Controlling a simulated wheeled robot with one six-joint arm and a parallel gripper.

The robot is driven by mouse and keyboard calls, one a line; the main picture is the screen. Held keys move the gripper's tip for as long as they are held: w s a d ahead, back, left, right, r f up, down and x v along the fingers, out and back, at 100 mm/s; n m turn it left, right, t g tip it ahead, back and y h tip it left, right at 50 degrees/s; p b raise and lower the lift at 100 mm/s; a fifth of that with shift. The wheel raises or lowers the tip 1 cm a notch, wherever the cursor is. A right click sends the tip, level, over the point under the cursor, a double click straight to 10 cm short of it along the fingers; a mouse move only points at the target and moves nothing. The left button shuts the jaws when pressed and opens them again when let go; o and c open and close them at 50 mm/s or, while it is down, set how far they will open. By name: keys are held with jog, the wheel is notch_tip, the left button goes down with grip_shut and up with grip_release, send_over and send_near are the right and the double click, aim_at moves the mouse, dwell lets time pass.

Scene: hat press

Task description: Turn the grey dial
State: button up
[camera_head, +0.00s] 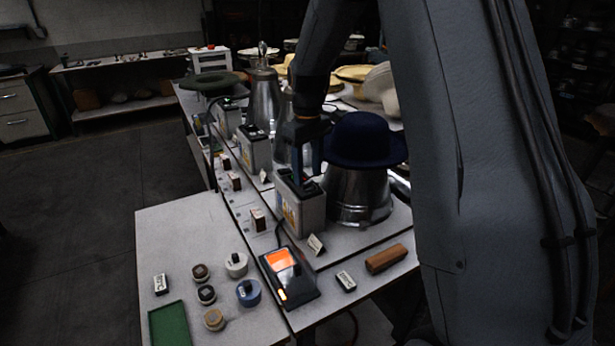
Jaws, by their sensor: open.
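My gripper (307,172) points down with its two fingers apart, over the top of the nearest grey control box (311,215). The box has a yellow warning label on its front and a dark top with a small green patch. I cannot make out a grey dial clearly; the middle of the box top is partly hidden by the fingers. I cannot tell whether the fingertips touch anything there.
A dark blue hat (362,138) sits on a metal form (358,195) close right of my gripper. More control boxes stand behind. A switch unit with an orange light (282,262), a brown block (386,258), small pots (236,265) and a green mat (173,327) are in front.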

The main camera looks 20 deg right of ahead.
aim_at(308, 181)
notch_tip(308, 181, up, 6)
jog(key=shift+r+b, duration=0.1)
jog(key=shift+b, duration=0.65)
jog(key=s+a+f+m, duration=0.1)
jog(key=s+f, duration=0.2)
jog(key=s, duration=0.5)
jog(key=s+a+f+m+t, duration=0.1)
jog(key=s+f, duration=0.3)
jog(key=s, duration=0.4)
jog(key=s+a+f+m+b, duration=0.1)
jog(key=s+f+m, duration=0.2)
jog(key=s, duration=0.5)
jog(key=shift+s+f, duration=0.2)
jog(key=shift+f, duration=0.3)
dwell(1.1)
